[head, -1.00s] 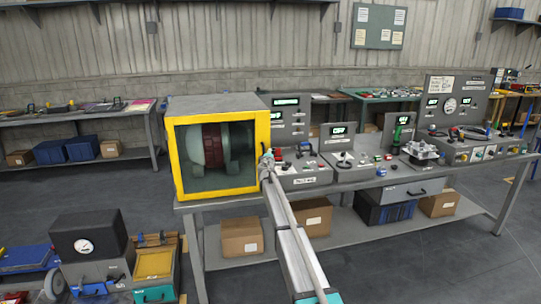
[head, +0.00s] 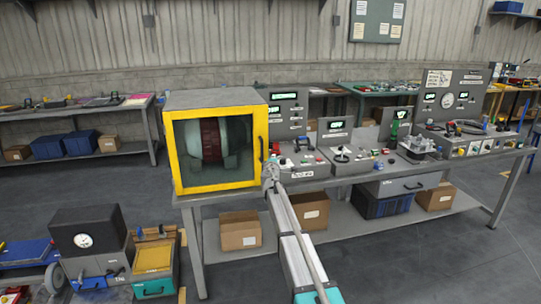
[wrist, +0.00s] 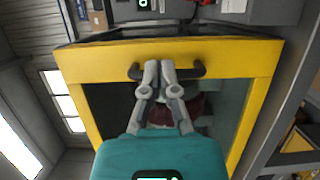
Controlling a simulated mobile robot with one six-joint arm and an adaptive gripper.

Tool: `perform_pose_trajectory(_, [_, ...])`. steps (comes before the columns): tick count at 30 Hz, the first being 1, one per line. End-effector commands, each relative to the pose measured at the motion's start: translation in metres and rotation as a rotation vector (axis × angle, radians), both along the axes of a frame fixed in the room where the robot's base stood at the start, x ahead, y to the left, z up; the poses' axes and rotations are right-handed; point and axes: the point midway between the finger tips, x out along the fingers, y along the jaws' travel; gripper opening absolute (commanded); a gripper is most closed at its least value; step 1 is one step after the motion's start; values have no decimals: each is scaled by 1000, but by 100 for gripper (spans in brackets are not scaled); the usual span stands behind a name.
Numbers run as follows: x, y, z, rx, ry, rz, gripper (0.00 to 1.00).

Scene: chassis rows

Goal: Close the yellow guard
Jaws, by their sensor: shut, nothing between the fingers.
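The yellow guard (head: 217,192) is a yellow-framed clear door on the front of a grey box (head: 213,97) at the left end of the bench. In the head view its frame looks level with the box front; I cannot tell whether a small gap remains. A red and grey-green machine part (head: 211,140) shows through the pane. The black handle (head: 262,148) is on the guard's right side and also shows in the wrist view (wrist: 197,70). My gripper (head: 269,166) is shut and empty, its fingertips (wrist: 160,66) at the handle; contact is unclear.
Control panels (head: 337,140) with knobs and displays stand on the bench right of the guard. Cardboard boxes (head: 240,232) and a blue bin (head: 383,203) sit on its lower shelf. A dark gauge box (head: 88,232) stands low at the left. The floor between is clear.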

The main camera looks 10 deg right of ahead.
Motion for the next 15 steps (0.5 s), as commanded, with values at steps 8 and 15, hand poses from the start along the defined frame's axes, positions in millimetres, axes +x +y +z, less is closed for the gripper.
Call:
perform_pose_trajectory(8, [-29, -2, 0, 0, 0, 0, 0])
perform_pose_trajectory(15, [-31, -2, 0, 0, 0, 0, 0])
